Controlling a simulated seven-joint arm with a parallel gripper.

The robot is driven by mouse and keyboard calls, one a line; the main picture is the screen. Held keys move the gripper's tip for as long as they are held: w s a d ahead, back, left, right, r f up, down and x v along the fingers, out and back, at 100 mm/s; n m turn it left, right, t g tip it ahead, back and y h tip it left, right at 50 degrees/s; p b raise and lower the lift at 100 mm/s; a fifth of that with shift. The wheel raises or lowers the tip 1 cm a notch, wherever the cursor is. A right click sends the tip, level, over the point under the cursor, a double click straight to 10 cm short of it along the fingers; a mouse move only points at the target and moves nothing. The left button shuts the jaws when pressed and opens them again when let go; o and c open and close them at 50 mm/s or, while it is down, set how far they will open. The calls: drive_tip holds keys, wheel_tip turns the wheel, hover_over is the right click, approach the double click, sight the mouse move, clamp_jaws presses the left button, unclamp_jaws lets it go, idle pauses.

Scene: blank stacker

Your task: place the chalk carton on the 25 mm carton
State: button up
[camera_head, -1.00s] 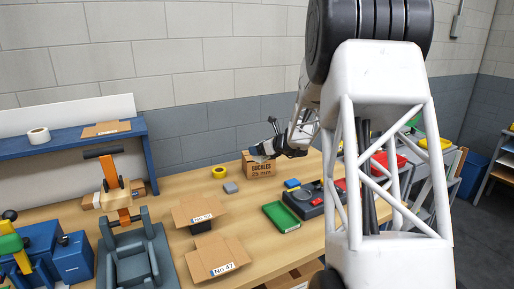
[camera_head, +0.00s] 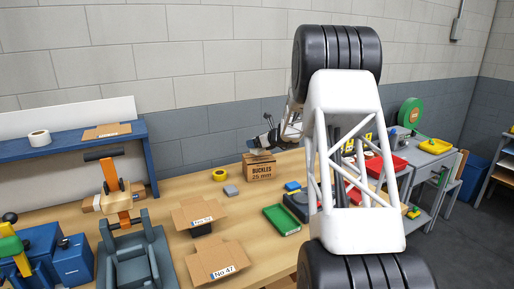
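The 25 mm carton (camera_head: 260,171), a brown box printed "BUCKLES 25 mm", stands upright on the bench near the back wall. My gripper (camera_head: 254,147) is just above its top, small and dark at the far end of my arm. I cannot tell whether its fingers are open or shut, or whether it holds anything. No carton in view can be read as the chalk carton.
A yellow tape roll (camera_head: 220,175) lies left of the 25 mm carton. Open-flapped cartons (camera_head: 214,263) marked with numbers stand at the front. A green tray (camera_head: 281,220) and a dark device lie to the right. My arm covers part of the right side.

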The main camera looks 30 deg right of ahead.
drive_tip(key=shift+w+d+f, duration=0.1)
drive_tip(key=shift+w+d, duration=0.1)
drive_tip(key=shift+w, duration=0.35)
drive_tip(key=shift+w+d+f, duration=0.1)
drive_tip(key=shift+w+d, duration=0.1)
drive_tip(key=shift+w, duration=0.35)
drive_tip(key=shift+f, duration=1.7)
drive_tip(key=shift+f, duration=0.1)
drive_tip(key=o, duration=0.7)
drive_tip(key=shift+s+r, duration=0.15)
drive_tip(key=shift+r, duration=0.05)
drive_tip(key=v, duration=1.1)
drive_tip(key=shift+s+d, duration=0.2)
